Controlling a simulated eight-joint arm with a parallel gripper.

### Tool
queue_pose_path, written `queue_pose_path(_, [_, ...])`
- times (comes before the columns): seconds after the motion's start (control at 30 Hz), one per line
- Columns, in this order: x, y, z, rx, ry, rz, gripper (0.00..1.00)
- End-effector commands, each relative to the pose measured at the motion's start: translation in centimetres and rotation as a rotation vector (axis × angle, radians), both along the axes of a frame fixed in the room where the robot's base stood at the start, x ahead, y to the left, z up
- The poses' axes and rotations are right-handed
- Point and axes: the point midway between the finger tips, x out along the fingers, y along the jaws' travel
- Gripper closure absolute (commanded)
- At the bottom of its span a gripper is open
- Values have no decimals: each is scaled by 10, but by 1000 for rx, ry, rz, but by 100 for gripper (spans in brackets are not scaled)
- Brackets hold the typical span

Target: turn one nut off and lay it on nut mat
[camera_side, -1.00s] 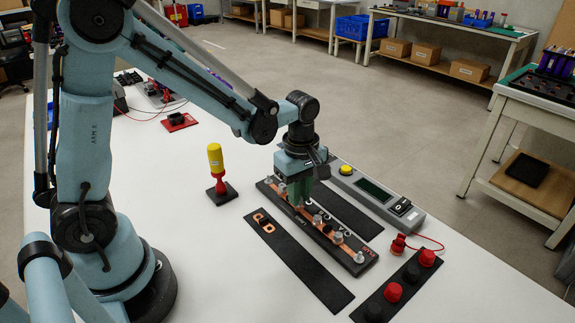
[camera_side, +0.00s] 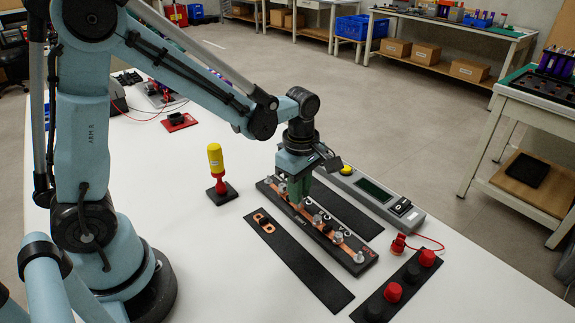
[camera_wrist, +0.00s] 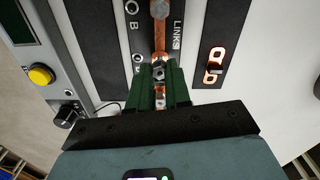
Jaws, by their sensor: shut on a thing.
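My gripper (camera_side: 299,203) points straight down over the far left end of the black busbar board (camera_side: 361,258). In the wrist view its green fingers (camera_wrist: 158,75) are shut around a small metal nut (camera_wrist: 158,72) at the copper bar (camera_wrist: 158,40). The fingers hide part of the nut, and I cannot tell whether it is still on its stud. Other silver nuts (camera_side: 338,238) stand along the board. Two flat black strips flank the board: an empty one (camera_side: 350,213) on the far side, and one (camera_side: 300,265) on the near side. I cannot read which is the nut mat.
A copper link (camera_side: 263,222) lies on the near strip. A grey meter box (camera_side: 378,195) with a yellow button stands behind the far strip. A yellow-and-red tool (camera_side: 216,170) stands upright at left. Red and black caps (camera_side: 393,292) sit at the front right.

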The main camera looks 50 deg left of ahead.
Motion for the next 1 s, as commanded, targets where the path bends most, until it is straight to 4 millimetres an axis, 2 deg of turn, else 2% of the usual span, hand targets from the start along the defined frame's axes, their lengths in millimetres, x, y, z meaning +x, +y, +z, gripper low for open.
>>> queue_pose_path(0.53, [0, 0, 7, 0, 0, -1, 100])
queue_pose_path(1.0, [0, 0, 39, 0, 0, -1, 100])
